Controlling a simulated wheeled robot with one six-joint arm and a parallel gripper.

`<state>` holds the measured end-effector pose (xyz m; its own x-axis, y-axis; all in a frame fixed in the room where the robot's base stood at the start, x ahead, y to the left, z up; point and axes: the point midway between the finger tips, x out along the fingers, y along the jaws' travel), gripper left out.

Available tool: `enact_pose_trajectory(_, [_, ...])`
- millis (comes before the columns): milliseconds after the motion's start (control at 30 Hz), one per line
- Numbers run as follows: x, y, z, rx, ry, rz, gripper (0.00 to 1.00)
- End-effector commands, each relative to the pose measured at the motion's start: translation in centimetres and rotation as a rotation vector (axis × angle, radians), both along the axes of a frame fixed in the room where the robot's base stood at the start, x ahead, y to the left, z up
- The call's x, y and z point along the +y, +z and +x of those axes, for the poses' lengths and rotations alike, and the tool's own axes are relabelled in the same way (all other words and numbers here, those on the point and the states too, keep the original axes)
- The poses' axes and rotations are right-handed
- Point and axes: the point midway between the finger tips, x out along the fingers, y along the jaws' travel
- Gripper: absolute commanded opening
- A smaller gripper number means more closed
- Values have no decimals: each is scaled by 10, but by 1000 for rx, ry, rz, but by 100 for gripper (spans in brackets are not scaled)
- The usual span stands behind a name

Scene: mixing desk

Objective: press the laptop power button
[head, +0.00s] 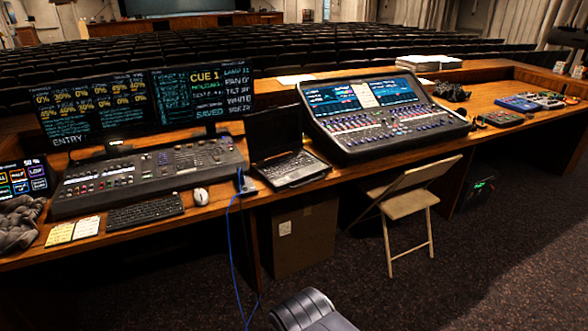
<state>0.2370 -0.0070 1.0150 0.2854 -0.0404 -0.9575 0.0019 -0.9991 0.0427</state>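The laptop (287,153) stands open on the wooden desk, between the lighting console on its left and the large sound mixer on its right. Its screen (273,133) is dark. Its keyboard (289,168) faces the front edge of the desk. The power button is too small to make out. A grey rounded part of my own arm shows at the bottom edge, well below and in front of the desk. My gripper's fingers are not in view.
A blue cable (232,245) hangs from the desk's front edge left of the laptop. A folding chair (408,200) stands front right of the laptop. A cardboard box (305,238) is under the desk. The carpet in front is open.

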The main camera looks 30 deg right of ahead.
Motion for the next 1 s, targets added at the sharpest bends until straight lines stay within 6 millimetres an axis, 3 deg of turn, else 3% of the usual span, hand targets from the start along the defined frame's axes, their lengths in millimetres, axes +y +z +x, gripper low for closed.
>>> enact_pose_trajectory(233, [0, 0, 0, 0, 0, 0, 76])
enact_pose_trajectory(1000, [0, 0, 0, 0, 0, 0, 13])
